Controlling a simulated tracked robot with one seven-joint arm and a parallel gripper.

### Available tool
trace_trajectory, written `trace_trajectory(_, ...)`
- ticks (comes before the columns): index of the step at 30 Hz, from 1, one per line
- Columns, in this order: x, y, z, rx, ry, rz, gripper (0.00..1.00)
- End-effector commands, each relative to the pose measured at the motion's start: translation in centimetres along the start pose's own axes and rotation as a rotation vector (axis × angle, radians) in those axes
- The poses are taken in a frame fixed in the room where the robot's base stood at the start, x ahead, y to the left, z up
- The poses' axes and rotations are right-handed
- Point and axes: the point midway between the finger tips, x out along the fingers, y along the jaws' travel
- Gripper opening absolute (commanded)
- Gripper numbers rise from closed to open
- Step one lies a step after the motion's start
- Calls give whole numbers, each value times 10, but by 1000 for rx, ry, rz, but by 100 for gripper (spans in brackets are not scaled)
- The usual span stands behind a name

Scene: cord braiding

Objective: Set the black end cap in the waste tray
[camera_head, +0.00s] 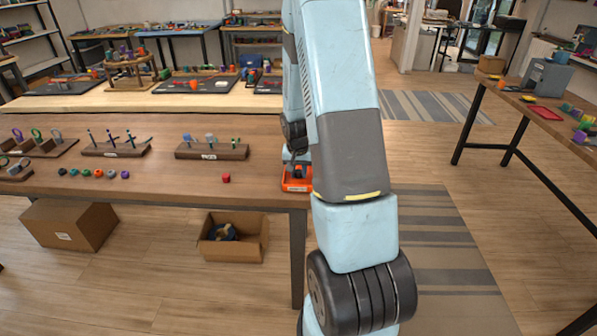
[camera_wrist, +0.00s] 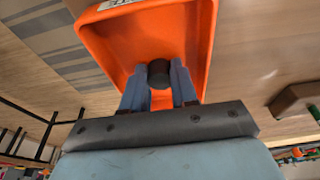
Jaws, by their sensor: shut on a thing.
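The black end cap (camera_wrist: 159,72) is a short dark cylinder between the two fingertips of my gripper (camera_wrist: 158,84) in the wrist view. My gripper is shut on it. The waste tray (camera_wrist: 199,52) is orange with raised walls and a white label. The cap and fingertips show over the tray's inside in the wrist view; I cannot tell whether the cap touches its floor. In the head view the tray (camera_head: 297,185) sits at the table's right end. My gripper (camera_head: 297,172) is low over it there, partly hidden by my arm.
A small red piece (camera_head: 226,178) lies on the table left of the tray. A wooden rack (camera_head: 212,152) with upright pegs stands behind it. Several small coloured caps (camera_head: 98,174) lie in a row farther left. An open cardboard box (camera_head: 233,240) is on the floor.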

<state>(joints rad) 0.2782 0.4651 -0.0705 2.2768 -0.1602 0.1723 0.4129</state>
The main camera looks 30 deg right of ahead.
Motion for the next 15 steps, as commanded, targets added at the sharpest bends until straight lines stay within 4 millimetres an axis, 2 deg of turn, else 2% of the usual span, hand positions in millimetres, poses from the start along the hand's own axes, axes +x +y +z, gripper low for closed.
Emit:
trace_trajectory(14,14,2,9,-1,-14,5,0)
trace_trajectory(15,14,2,9,-1,-14,5,29)
